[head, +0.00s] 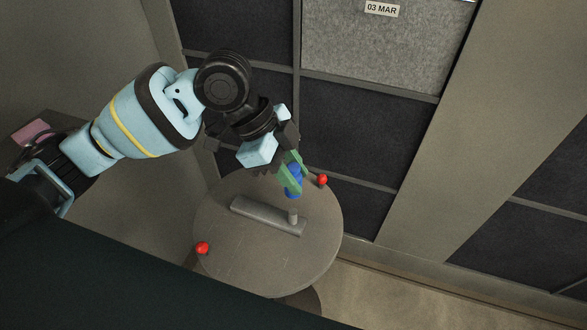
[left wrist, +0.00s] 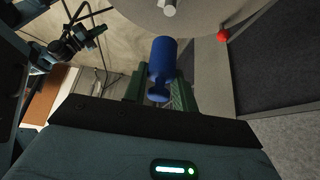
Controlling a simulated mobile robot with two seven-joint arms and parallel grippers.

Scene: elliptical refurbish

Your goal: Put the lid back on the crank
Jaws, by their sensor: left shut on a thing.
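The crank (head: 262,213) is a grey bar lying across the round table top, with a short upright peg (head: 293,215) at its right end. The peg also shows at the top of the left wrist view (left wrist: 169,8). My left gripper (head: 291,176), with green fingers, is shut on the blue lid (head: 293,189). The lid is a blue cylinder with a narrower neck and knob, clear in the left wrist view (left wrist: 163,60). In the head view it appears just above the peg, apart from it.
The round grey table (head: 235,265) carries one red ball-shaped knob (head: 322,180) at the far right and another (head: 202,248) at the near left. Dark panelled wall (head: 345,127) stands close behind the table. The table's front is clear.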

